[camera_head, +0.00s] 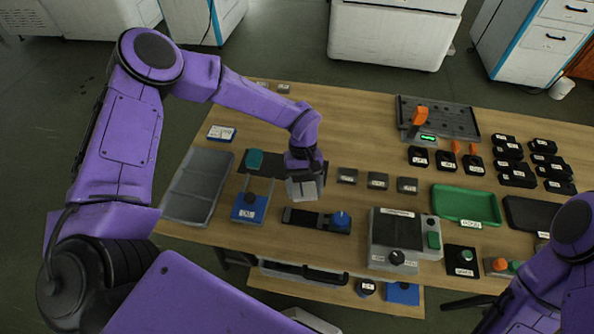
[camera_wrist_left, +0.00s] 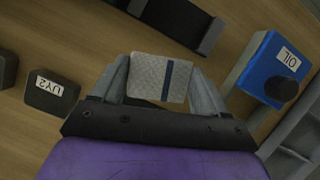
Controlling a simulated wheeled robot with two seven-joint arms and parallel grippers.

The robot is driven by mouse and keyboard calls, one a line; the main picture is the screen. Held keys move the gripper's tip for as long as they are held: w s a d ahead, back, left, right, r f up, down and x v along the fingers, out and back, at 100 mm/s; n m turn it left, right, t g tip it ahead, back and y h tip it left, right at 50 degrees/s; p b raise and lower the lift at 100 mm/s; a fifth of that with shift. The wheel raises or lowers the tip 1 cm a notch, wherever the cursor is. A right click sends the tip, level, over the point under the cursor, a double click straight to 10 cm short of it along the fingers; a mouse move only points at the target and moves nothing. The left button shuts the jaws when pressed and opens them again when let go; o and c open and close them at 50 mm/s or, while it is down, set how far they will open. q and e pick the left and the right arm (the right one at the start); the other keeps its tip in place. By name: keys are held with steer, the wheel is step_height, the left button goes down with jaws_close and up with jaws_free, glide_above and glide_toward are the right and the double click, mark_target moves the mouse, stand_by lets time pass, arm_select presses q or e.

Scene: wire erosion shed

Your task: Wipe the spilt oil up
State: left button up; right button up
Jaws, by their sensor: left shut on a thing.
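My left gripper (camera_head: 305,188) is over the middle-left of the wooden table. In the left wrist view, its two grey fingers (camera_wrist_left: 160,85) are shut on a light grey folded cloth (camera_wrist_left: 158,76) with a dark blue stripe. A blue box with a dark knob, labelled OIL (camera_wrist_left: 277,70), is to the right of the cloth in that view. In the head view a blue labelled box (camera_head: 249,207) stands left of the gripper. I cannot make out any spilt oil in either view. My right arm shows at the lower right, but its gripper is out of view.
A black rail with a blue knob (camera_head: 316,220) lies in front of the gripper. A grey tray (camera_head: 197,186) is at the left. Small labelled blocks (camera_head: 377,180), a control box (camera_head: 396,238) and a green tray (camera_head: 466,205) are to the right. Bare wood shows behind.

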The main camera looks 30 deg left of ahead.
mark_target(299, 192)
arm_select(q)
steer(key=shift+s+a, duration=0.25)
steer(key=shift+a, duration=0.6)
steer(key=shift+s+a+r+p, duration=0.1)
steer(key=shift+r+p, duration=0.45)
steer(key=shift+p, duration=0.35)
steer(key=shift+r+p, duration=0.55)
steer(key=shift+r, duration=0.15)
steer(key=shift+r+p, duration=1.55)
steer(key=shift+r, duration=0.55)
steer(key=shift+f, duration=0.1)
